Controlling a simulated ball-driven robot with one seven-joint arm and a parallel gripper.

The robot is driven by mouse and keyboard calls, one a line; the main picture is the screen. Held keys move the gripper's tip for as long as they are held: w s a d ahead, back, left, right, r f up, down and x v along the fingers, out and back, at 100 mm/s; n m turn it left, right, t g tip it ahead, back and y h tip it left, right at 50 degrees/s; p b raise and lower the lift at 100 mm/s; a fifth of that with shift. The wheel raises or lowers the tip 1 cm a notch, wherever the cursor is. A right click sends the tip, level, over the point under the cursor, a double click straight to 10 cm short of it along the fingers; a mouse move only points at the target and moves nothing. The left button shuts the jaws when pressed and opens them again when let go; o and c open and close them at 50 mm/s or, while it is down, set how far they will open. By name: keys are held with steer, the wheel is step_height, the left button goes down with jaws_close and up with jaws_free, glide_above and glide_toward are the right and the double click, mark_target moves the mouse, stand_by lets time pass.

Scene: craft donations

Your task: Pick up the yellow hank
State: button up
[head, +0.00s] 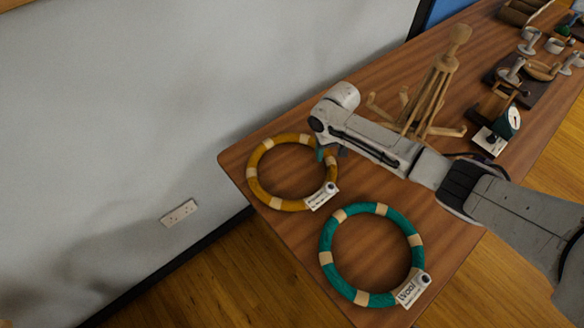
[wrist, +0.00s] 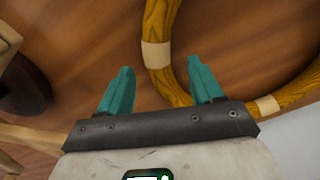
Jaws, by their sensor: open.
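The yellow hank (head: 291,205) is a mustard ring with tan bands, lying flat at the table's near left end, with a white label at its lower right. My gripper (head: 329,154) is at the hank's right side, its teal fingers open and empty. I cannot tell how far the fingertips are above the table.
A teal hank (head: 332,270) labelled "Wool" lies beside it on the wooden table (head: 455,250). A wooden mannequin (head: 440,85) stands behind my arm. A wall borders the left side.

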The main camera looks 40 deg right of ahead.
mark_target(329, 157)
steer(key=shift+f, duration=1.55)
steer(key=c, duration=1.2)
